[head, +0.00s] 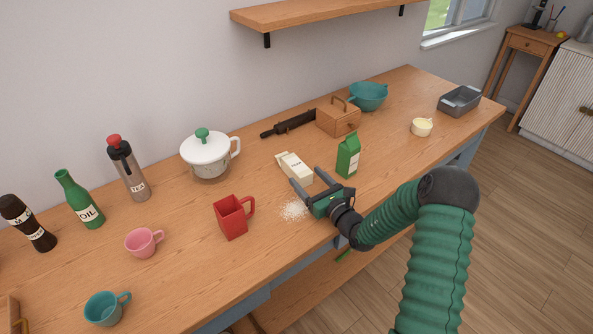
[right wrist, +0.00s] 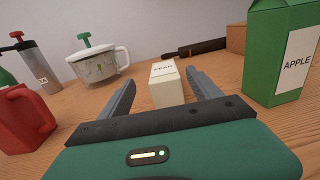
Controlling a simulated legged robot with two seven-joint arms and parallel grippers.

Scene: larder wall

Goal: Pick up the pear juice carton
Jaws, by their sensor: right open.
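The pear juice carton (head: 293,165) is cream with a label that looks to read PEAR. It appears to lie on its side on the wooden counter. In the right wrist view the carton (right wrist: 167,92) sits ahead, between the lines of the two fingers. My right gripper (head: 310,181) is open and low over the counter, with its fingertips pointing at the carton's near end. The fingers (right wrist: 160,82) look empty; whether their tips reach alongside the carton is hard to tell. My left gripper is in neither view.
A green apple carton (head: 347,157) stands upright just right of my right gripper. A red mug (head: 232,218) stands to its left, beside spilled white grains (head: 293,210). A lidded pot (head: 205,155), dark rolling pin (head: 288,124) and wooden box (head: 338,120) are farther back.

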